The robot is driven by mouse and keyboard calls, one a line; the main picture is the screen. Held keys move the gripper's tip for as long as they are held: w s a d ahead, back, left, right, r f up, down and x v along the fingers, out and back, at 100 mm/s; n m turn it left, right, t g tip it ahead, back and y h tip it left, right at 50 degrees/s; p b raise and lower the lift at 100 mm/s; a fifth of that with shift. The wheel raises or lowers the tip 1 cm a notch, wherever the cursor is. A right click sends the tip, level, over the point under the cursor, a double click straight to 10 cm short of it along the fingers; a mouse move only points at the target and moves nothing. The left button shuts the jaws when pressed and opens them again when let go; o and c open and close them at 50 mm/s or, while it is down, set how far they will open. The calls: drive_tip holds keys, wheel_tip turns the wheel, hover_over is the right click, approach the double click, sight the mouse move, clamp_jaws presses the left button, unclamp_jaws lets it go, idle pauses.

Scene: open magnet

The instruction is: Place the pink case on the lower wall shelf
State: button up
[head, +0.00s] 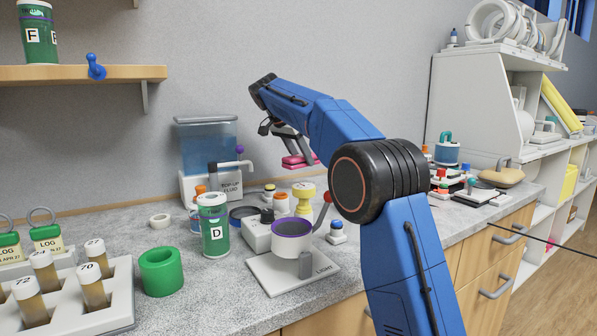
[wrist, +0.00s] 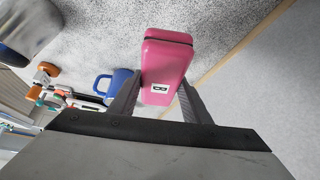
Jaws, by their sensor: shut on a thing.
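The pink case (wrist: 165,62) is held between the two fingers of my gripper (wrist: 159,84), with a small black-and-white label facing the wrist camera. In the head view the pink case (head: 297,161) hangs above the counter, partly hidden by my gripper (head: 294,146) and arm. The lower wall shelf (head: 120,73) is a wooden board at the upper left, well left of and higher than the case. A green can marked F (head: 38,40) and a small blue object (head: 95,67) are on it. Its right part looks bare.
A fluid tank (head: 208,150) stands against the wall left of my gripper. Below are a green can marked D (head: 213,228), a white stand with a cup (head: 291,240) and several small items. A shelf bracket (head: 145,95) juts below the board. The wall between shelf and arm is clear.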

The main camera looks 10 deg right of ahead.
drive_tip(key=shift+r, duration=0.5)
